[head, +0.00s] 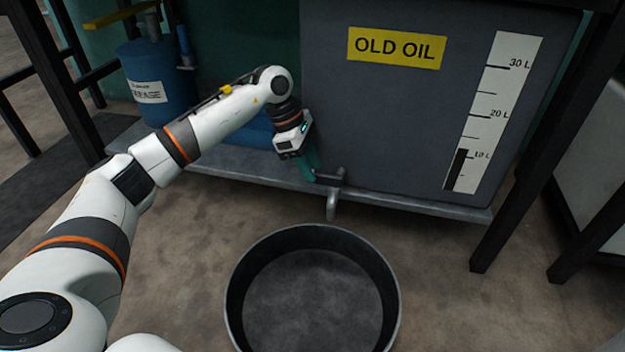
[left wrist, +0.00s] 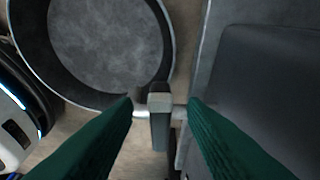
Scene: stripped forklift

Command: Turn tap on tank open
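The dark grey tank (head: 390,110) carries a yellow "OLD OIL" label. Its grey metal tap (head: 331,203) sticks out low at the front, with the spout pointing down. My left gripper (head: 312,174) is at the tap, just left of the spout in the head view. In the left wrist view, the green fingers of my left gripper (left wrist: 160,103) are apart, with the tap's grey handle (left wrist: 160,128) between them. A gap shows on each side of the handle, so contact is not visible. My right gripper is not in view.
A round black open pan (head: 235,285) stands on the floor below the tap; it looks empty. A white scale (head: 510,85) on the tank has a black bar up to about 10 L. A blue drum (head: 150,100) stands at left. Black posts (head: 525,150) stand at right.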

